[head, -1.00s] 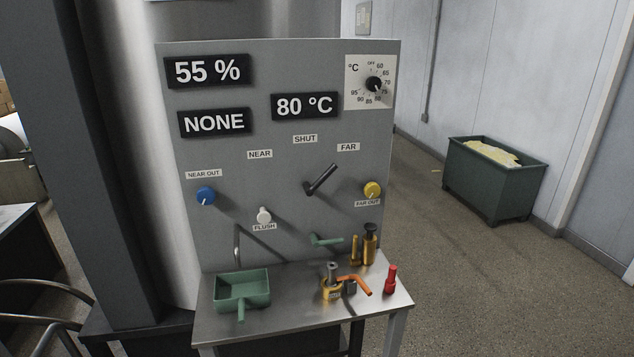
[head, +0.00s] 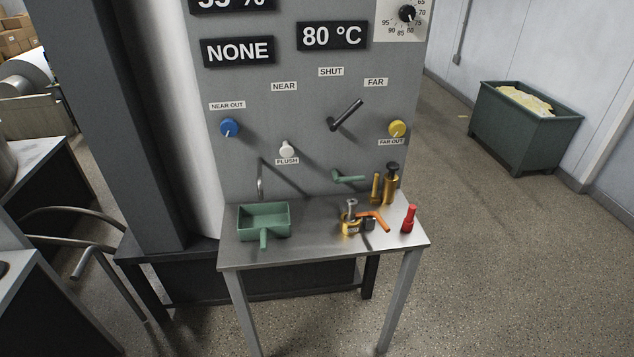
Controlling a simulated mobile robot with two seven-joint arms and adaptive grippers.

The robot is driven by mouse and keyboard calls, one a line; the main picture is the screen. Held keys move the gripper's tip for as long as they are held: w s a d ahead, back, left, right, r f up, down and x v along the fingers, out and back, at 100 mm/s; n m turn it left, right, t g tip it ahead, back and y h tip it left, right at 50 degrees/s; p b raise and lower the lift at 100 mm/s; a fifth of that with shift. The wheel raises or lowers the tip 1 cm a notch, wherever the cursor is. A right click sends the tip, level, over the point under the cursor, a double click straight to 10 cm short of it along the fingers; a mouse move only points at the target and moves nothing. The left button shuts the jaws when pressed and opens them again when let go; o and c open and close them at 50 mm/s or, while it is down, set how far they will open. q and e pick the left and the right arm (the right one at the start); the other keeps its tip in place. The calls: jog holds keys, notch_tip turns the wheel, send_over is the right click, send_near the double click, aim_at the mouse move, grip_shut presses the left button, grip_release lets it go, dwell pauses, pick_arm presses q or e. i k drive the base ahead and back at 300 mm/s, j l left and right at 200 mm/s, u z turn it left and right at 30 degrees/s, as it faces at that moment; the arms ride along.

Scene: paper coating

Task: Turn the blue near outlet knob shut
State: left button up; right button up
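The blue near outlet knob (head: 229,127) is on the left of the grey panel (head: 300,110), under the label "NEAR OUT". Its white pointer mark points down, slightly to the left. The yellow far outlet knob (head: 397,129) is on the right side of the panel. A black selector lever (head: 346,115) between them tilts up to the right, toward the label "FAR". Neither of my grippers is in view.
A metal table (head: 330,240) stands before the panel. It holds a green scoop pan (head: 264,219), brass fittings, an orange-handled valve (head: 374,219) and a red bottle-shaped item (head: 409,219).

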aim_at(229, 128)
jog(key=j+z, duration=0.3)
jog(key=j, duration=0.2)
jog(key=k+j+z, duration=0.1)
jog(key=j+z, duration=0.2)
jog(key=j, duration=0.15)
jog(key=k+j+z, duration=0.15)
jog(key=j+z, duration=0.15)
jog(key=j, duration=0.15)
jog(key=k+j+z, duration=0.15)
jog(key=j+z, duration=0.15)
jog(key=j, duration=0.15)
